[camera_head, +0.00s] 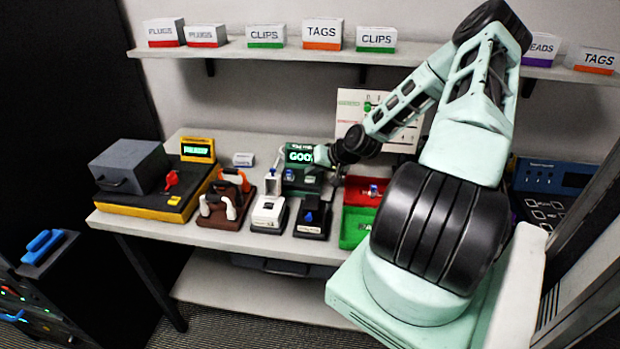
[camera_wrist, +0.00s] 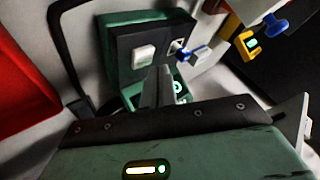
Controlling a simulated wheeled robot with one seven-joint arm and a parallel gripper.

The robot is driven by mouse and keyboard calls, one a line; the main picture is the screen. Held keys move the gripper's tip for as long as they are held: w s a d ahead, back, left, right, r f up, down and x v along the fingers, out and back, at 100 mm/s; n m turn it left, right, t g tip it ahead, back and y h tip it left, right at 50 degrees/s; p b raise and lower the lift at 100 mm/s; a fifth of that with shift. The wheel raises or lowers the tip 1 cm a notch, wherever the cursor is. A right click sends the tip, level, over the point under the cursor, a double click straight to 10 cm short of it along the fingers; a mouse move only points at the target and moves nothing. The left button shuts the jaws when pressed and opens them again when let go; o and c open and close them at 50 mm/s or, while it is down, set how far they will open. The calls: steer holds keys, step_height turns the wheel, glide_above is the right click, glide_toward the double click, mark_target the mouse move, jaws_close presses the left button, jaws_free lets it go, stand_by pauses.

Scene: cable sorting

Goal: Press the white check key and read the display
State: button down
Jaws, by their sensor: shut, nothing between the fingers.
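The tester is a dark green box (camera_wrist: 120,55) with a black panel in the wrist view. The white check key (camera_wrist: 144,57) is on that panel, beside a socket with a blue and white plug (camera_wrist: 190,52). My gripper (camera_wrist: 160,70) is shut and empty. Its tips are just below and right of the key in the picture; I cannot tell whether they touch the panel.
On the bench are a yellow-based unit with a lit display (camera_head: 197,149), a brown stand with handles (camera_head: 222,215), white and black small devices (camera_head: 268,213), a red tray (camera_head: 352,190) and a green tray (camera_head: 348,236). A shelf (camera_head: 290,50) with labelled boxes runs above.

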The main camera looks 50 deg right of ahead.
mark_target(313, 180)
step_height(313, 180, up, 5)
steer(key=p, duration=0.4)
stand_by(1.0)
